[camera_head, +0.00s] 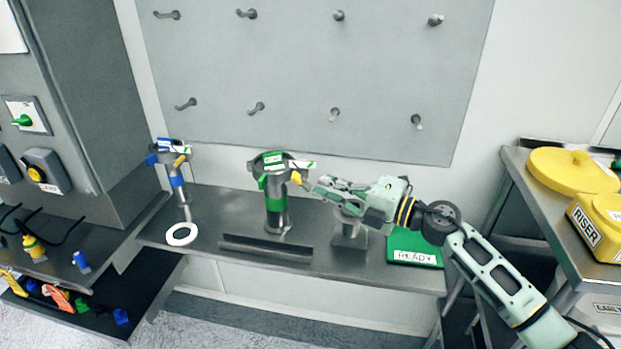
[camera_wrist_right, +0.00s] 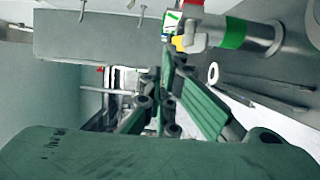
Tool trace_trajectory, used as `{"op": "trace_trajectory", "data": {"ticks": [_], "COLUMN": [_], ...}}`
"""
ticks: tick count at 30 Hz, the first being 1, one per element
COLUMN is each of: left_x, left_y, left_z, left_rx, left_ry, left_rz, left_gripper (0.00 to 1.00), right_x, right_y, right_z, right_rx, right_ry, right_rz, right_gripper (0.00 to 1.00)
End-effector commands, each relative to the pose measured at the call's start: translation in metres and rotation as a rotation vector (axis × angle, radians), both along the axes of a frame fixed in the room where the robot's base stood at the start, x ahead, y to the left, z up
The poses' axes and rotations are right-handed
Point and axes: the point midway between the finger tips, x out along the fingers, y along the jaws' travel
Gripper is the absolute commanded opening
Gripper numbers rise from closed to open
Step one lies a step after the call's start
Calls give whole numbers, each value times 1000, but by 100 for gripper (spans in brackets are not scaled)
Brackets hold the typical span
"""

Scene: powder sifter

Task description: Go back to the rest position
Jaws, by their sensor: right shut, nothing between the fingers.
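My right gripper (camera_head: 322,190) reaches in from the right in the head view and is shut with nothing in it. Its fingertips are just right of the green-banded sifter device (camera_head: 276,203), close to its small yellow and white parts; I cannot tell whether they touch. The right wrist view shows the gripper's fingers (camera_wrist_right: 165,95) and the green-banded device (camera_wrist_right: 235,33) beyond them. A grey metal block (camera_head: 349,236) stands partly hidden under the gripper. My left gripper is not in view.
A blue-banded device (camera_head: 176,180) and a white ring (camera_head: 182,234) are at the bench's left. A dark rail (camera_head: 266,249) lies along the front. A green READY mat (camera_head: 414,247) is at the right. Yellow lidded containers (camera_head: 573,170) stand on the right table. A pegboard (camera_head: 310,80) is behind.

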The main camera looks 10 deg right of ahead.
Motion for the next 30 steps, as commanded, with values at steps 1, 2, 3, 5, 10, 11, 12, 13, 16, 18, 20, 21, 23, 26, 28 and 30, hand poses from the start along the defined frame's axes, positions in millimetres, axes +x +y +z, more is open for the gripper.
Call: {"op": "trace_trajectory", "data": {"ticks": [1,2,3,5,10,11,12,13,16,18,20,21,23,26,28,30], "left_x": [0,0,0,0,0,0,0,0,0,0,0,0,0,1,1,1], "left_y": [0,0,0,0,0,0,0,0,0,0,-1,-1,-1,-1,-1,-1], "left_z": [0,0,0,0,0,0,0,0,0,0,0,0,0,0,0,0], "left_rx": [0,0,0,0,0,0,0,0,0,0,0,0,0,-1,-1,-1], "left_ry": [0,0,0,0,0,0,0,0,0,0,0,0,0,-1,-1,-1], "left_rz": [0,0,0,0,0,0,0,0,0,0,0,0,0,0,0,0], "left_gripper": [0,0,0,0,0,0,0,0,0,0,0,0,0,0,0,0], "right_x": [-3,-5,-7,-9,-17,-18,-21,-24,-35,-48,-65,-79,-105,-159,-197,-231], "right_y": [-5,-6,-8,-7,-3,-5,-10,-16,-42,-63,-80,-90,-103,-114,-116,-115], "right_z": [-1,0,0,0,9,10,9,7,-13,-39,-66,-87,-119,-172,-199,-219], "right_rx": [-1,0,3,23,236,294,375,434,611,709,777,813,852,877,872,855], "right_ry": [1,0,1,2,25,39,67,92,210,317,425,505,634,859,998,1118], "right_rz": [-1,0,-1,-9,-133,-176,-240,-294,-489,-634,-761,-845,-967,-1152,-1249,-1321], "right_gripper": [0,0,0,0,0,0,0,0,0,0,0,0,0,0,0,0]}}
